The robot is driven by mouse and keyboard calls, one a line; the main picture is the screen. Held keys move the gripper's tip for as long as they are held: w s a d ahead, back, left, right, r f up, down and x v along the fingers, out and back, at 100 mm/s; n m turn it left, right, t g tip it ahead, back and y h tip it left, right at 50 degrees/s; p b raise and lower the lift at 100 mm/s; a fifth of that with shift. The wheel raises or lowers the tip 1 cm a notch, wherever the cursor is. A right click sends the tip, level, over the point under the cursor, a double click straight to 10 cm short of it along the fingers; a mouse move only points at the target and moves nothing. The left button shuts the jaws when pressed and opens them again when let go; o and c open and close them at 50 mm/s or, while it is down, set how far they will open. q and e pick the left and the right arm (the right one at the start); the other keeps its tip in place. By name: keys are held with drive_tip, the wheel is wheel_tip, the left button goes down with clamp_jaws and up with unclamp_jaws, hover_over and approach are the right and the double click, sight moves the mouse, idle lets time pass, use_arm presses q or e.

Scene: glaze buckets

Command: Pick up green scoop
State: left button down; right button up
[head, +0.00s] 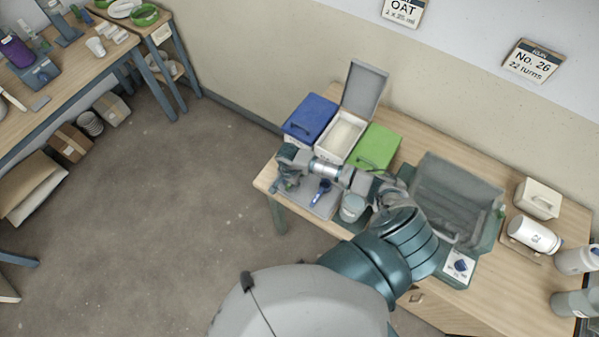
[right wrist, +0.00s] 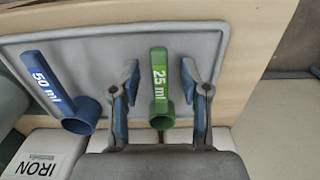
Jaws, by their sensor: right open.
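The green scoop (right wrist: 160,85), marked 25 ml, lies on a grey tray (right wrist: 110,45) in the right wrist view. My right gripper (right wrist: 159,80) is open, with one finger on each side of the green scoop's handle and visible gaps between. A blue scoop (right wrist: 55,90), marked 50 ml, lies on the same tray to the left. In the head view my right gripper (head: 287,175) is over the left end of the tray (head: 325,205), and the blue scoop (head: 321,190) shows beside it. The green scoop is hidden there. My left gripper is not in view.
Behind the tray stand a blue-lidded bin (head: 309,118), an open white bin (head: 345,135) and a green-lidded bin (head: 376,147). A small pot (head: 352,207) stands right of the tray. A grey open container (head: 455,195) and white bottles (head: 532,235) are farther right.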

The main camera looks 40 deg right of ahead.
clamp_jaws()
drive_tip(key=shift+r, duration=0.2)
wheel_tip(320, 180, up, 11)
wheel_tip(320, 180, up, 7)
drive_tip(key=p, duration=0.3)
hover_over(290, 184)
drive_tip(key=shift+f, duration=0.15)
idle(0.3)
